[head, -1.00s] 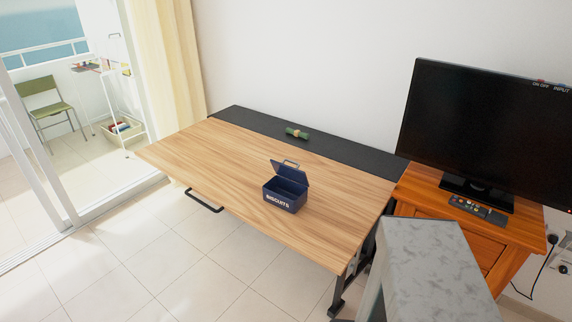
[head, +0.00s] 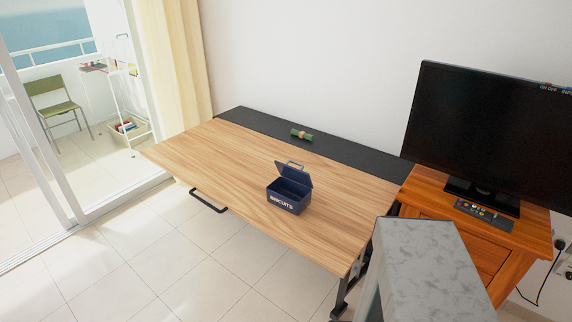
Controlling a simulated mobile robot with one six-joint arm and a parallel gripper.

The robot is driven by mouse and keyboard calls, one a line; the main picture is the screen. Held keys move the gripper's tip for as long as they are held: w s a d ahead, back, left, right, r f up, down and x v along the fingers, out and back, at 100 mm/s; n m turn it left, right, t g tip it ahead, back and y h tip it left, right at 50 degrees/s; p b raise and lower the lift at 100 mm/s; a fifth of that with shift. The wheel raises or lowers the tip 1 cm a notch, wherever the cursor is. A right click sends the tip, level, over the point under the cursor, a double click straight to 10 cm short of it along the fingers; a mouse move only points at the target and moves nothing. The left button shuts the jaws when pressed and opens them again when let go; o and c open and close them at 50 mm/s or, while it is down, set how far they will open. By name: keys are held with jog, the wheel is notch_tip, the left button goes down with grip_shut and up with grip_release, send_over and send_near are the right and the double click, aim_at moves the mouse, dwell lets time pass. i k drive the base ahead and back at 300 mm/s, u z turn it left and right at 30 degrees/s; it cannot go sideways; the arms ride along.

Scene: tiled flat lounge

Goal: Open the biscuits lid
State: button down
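A dark blue biscuits tin (head: 284,199) with white lettering on its front stands near the front middle of the wooden desk (head: 220,165). Its lid (head: 293,176) is raised and tilted back, with a handle on its upper edge. The tin's opening shows, and its inside looks dark. My gripper is not in the head view, so its state cannot be seen.
A green rolled item (head: 302,135) lies on the black rear strip (head: 340,153) of the desk. To the right, a wooden cabinet (head: 465,205) holds a television (head: 490,130) and a remote. The desktop around the tin is clear.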

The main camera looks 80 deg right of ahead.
aim_at(299, 176)
jog(key=u, duration=1.3)
jog(key=k, duration=0.15)
jog(key=z, duration=1.85)
